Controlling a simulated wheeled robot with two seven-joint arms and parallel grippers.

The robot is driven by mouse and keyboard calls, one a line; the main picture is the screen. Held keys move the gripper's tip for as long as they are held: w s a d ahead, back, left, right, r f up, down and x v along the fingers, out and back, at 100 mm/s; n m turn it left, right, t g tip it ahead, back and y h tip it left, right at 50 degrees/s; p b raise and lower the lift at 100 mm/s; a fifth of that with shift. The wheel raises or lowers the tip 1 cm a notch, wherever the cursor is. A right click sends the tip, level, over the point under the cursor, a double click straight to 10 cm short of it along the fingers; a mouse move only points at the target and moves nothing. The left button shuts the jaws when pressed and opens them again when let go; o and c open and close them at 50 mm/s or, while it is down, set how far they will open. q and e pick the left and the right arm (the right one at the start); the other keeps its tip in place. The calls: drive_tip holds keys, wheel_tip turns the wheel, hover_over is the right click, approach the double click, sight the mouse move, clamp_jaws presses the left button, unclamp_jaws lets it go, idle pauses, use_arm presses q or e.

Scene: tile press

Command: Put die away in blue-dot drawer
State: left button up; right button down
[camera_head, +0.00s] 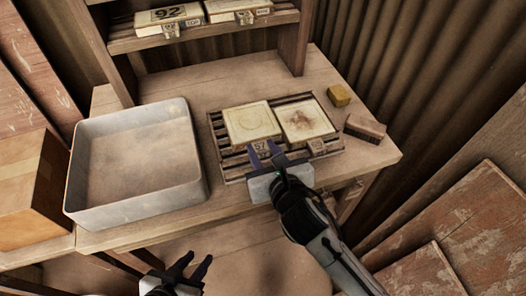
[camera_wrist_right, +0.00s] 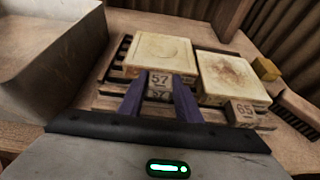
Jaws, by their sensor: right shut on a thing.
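Two square cream dies lie side by side on a dark slatted rack (camera_head: 222,152). The left die (camera_head: 251,123) has a plain face with a faint ring and a front tag (camera_wrist_right: 159,82) marked 57. The right die (camera_head: 304,118) has a brown stain and a tag reading 65 (camera_wrist_right: 243,113). My right gripper (camera_head: 265,153) is at the front edge of the left die, its fingers shut on the sides of the 57 tag. The die still lies on the rack. My left gripper (camera_head: 190,266) is open and empty, low in front of the bench. No blue-dot drawer is visible.
A large empty grey tray (camera_head: 82,172) stands left of the rack. A shelf (camera_head: 140,42) behind holds more tagged dies, one marked 92 (camera_head: 168,14). A yellow block (camera_head: 339,95) and a brush-like block (camera_head: 365,128) lie to the right. A corrugated wall (camera_head: 425,70) bounds the right.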

drive_tip(key=shift+f, duration=0.15)
drive_tip(key=c, duration=1.3)
unclamp_jaws()
drive_tip(key=shift+f, duration=0.2)
